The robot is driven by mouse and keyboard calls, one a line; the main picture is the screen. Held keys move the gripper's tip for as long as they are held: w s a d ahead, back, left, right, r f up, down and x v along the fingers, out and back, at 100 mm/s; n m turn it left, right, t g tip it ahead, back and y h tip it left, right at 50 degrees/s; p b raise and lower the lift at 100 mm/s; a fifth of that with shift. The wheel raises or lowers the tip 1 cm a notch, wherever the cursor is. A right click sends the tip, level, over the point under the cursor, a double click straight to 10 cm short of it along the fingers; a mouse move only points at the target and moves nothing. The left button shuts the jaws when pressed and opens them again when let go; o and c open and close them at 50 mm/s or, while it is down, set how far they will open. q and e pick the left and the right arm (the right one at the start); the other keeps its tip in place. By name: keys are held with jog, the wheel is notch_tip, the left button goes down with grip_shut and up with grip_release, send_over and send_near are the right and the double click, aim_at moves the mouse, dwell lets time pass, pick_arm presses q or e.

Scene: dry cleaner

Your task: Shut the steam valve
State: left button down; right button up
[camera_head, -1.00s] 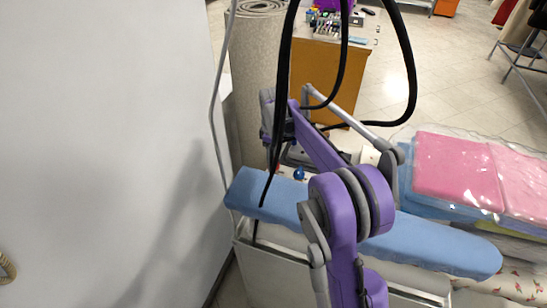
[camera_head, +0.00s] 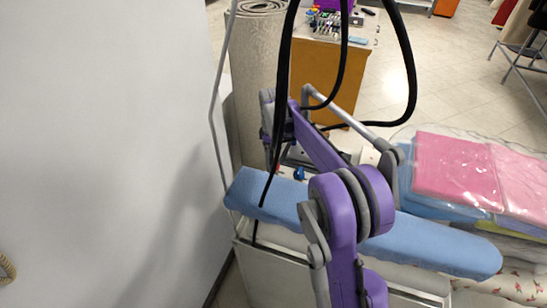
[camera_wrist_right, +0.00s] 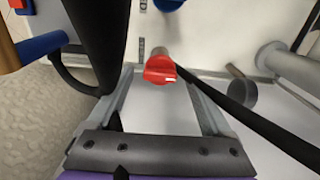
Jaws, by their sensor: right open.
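A red knob (camera_wrist_right: 159,70) with a white mark shows in the right wrist view on a stem from a pale panel. It looks like a valve handle; no label reads clearly. My right gripper (camera_wrist_right: 160,84) is open, with its two grey fingers on either side of the knob in the picture. I cannot tell whether they touch it. In the head view my purple right arm reaches over the blue ironing board and hides most of the gripper and the knob. A blue knob (camera_head: 299,174) shows behind the board. My left gripper is not in view.
The blue ironing board (camera_head: 430,240) lies under my right arm. Black hoses (camera_head: 408,60) hang around the arm. Pink wrapped laundry (camera_head: 455,170) is at the right. A white wall (camera_head: 100,130) closes the left. A rolled carpet (camera_head: 255,75) stands behind.

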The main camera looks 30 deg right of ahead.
notch_tip(320, 180, up, 11)
jog(key=shift+p, duration=0.35)
jog(key=shift+f, duration=0.1)
dwell(0.4)
